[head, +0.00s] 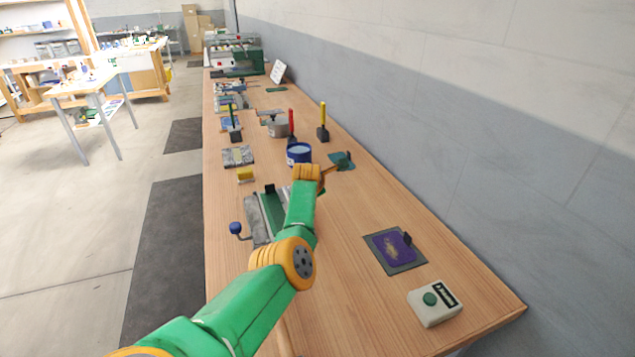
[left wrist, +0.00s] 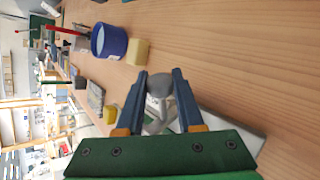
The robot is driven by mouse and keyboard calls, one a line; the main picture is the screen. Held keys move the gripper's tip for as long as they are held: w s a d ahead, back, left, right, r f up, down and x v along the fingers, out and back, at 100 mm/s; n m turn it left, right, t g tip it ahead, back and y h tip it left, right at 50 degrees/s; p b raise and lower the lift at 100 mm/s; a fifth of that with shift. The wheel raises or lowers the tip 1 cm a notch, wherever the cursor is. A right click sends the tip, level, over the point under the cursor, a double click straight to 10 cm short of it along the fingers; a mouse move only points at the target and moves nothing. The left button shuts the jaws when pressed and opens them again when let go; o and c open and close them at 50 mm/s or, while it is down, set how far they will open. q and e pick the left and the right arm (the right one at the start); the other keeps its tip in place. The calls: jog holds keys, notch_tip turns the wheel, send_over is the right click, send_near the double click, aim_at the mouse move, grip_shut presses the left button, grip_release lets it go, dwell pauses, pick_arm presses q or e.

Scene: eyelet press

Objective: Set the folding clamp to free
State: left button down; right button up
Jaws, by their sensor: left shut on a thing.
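The folding clamp appears to be the grey bench unit with a green bar (head: 268,212) and a blue ball knob (head: 235,228) on its left side, partly behind my left arm. In the left wrist view my left gripper (left wrist: 160,82) is shut on a grey rounded knob (left wrist: 159,86). Parts of a pale and green unit show beyond and below the fingers in that view. My right gripper is in neither view.
A purple pad (head: 392,249) and a box with a green button (head: 434,302) lie at right. Bare wood surrounds them.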

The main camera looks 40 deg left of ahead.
pick_arm(q)
jog(key=shift+w+d+f+m+g+b, duration=0.2)
jog(key=shift+f+m+g+b, duration=0.1)
jog(key=shift+f+g+b, duration=0.15)
jog(key=shift+r, duration=0.1)
jog(key=c, duration=0.5)
grip_release()
jog(key=shift+w+a, duration=0.1)
jog(key=shift+c, duration=0.2)
jog(key=shift+s+d+r, duration=0.25)
jog(key=shift+s+r, duration=0.05)
jog(key=shift+r, duration=0.2)
jog(key=v, duration=0.6)
jog(key=shift+d+f, duration=0.15)
